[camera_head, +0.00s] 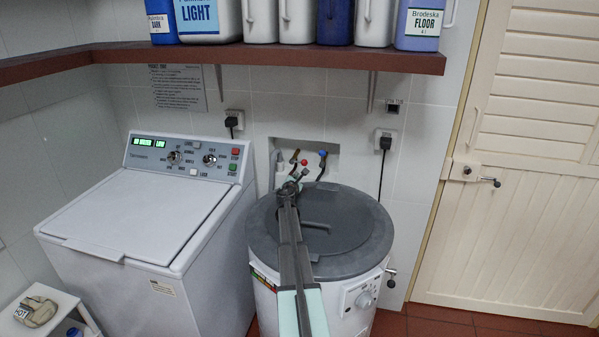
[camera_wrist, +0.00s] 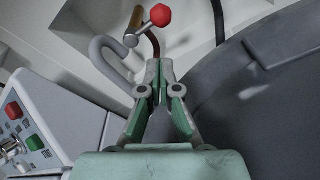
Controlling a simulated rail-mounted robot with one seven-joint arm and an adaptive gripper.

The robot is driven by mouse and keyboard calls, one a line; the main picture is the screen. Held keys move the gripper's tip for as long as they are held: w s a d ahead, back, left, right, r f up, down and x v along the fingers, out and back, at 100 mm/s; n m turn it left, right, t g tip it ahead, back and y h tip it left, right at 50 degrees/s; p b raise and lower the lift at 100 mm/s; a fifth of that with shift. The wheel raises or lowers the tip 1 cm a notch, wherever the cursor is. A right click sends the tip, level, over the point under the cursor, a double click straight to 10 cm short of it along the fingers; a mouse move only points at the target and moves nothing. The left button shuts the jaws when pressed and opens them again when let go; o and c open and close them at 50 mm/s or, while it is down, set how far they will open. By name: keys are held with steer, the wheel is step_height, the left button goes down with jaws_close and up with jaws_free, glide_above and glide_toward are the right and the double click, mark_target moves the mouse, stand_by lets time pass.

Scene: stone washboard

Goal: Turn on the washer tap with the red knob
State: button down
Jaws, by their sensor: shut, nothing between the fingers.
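In the wrist view, a red faceted knob (camera_wrist: 160,15) sits on a tap with a short metal stem and a brown lever or pipe beside it. My gripper (camera_wrist: 160,72) is shut and empty, its fingertips a little below the knob in the picture, apart from it. In the head view, the tap group stands in a wall recess (camera_head: 318,148) behind the round grey-lidded tub. A red knob (camera_head: 304,162) and a second red spot show there, with a blue knob (camera_head: 322,153) to their right. My gripper (camera_head: 289,188) is just in front of and below them, partly hiding the pipes.
The round tub (camera_head: 350,225) with a grey lid lies under my arm. A white washing machine (camera_head: 140,215) stands to the left. A grey hose (camera_wrist: 108,55) loops left of the tap. A shelf (camera_head: 260,55) with several bottles hangs above. A door (camera_head: 530,170) is at right.

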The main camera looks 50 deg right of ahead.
mark_target(299, 162)
steer(key=p+x, duration=0.3)
steer(key=x, duration=0.7)
